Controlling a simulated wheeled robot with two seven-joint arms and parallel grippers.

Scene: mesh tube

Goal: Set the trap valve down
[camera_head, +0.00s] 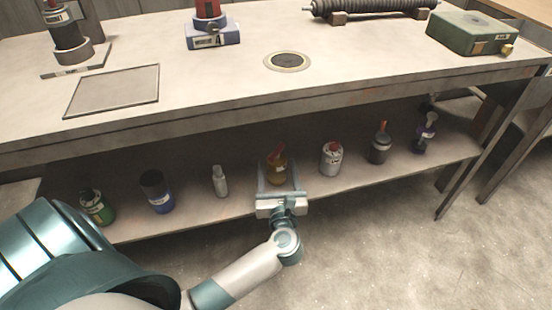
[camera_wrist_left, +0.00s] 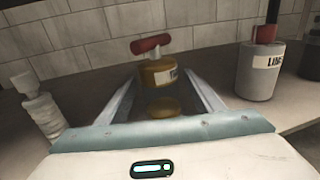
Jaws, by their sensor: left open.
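A brass-yellow valve with a red handle (camera_head: 278,172), which looks like the trap valve, stands upright on the lower shelf (camera_head: 345,181). My left gripper (camera_head: 277,178) is open, with its fingers on either side of the valve. In the left wrist view the valve (camera_wrist_left: 158,74) sits between the two fingers, with visible gaps at its sides. Its label is only partly readable. My right gripper is not in view.
On the shelf, a white bottle (camera_head: 220,181) stands to the left and a white can with a red top (camera_head: 331,158) to the right. Several other containers line the shelf. The worktop (camera_head: 210,75) overhangs it, with a round inset (camera_head: 287,61) and a flat plate (camera_head: 113,90).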

